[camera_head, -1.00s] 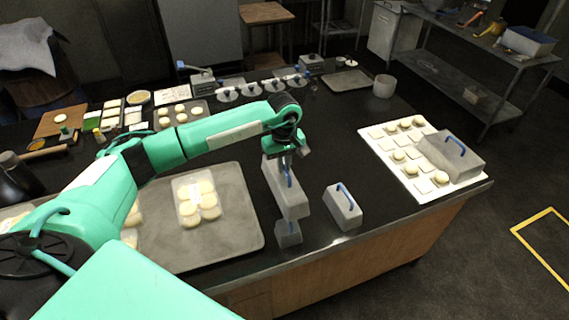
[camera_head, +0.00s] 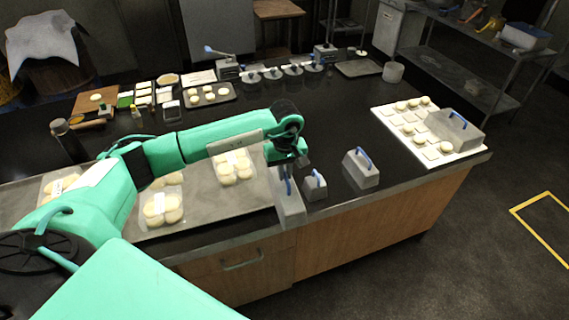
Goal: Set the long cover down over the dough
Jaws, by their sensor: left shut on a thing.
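My left gripper (camera_head: 287,170) is shut on the blue handle of a long grey cover (camera_head: 289,207). The cover hangs by the table's front edge; I cannot tell whether it touches the table. A small grey cover (camera_head: 315,189) and a wider grey cover (camera_head: 361,174), both with blue handles, stand to its right. A white board (camera_head: 464,157) at the right holds several dough pieces (camera_head: 408,130), round ones and flat squares. A large grey cover (camera_head: 457,128) sits over the board's right part. My right gripper is not in view.
A metal tray (camera_head: 210,218) to the left holds several round dough pieces (camera_head: 164,207) in clear-looking packs. Presses, small trays and a pot (camera_head: 393,72) line the table's back. The dark table (camera_head: 330,115) is clear between the wider cover and the back row.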

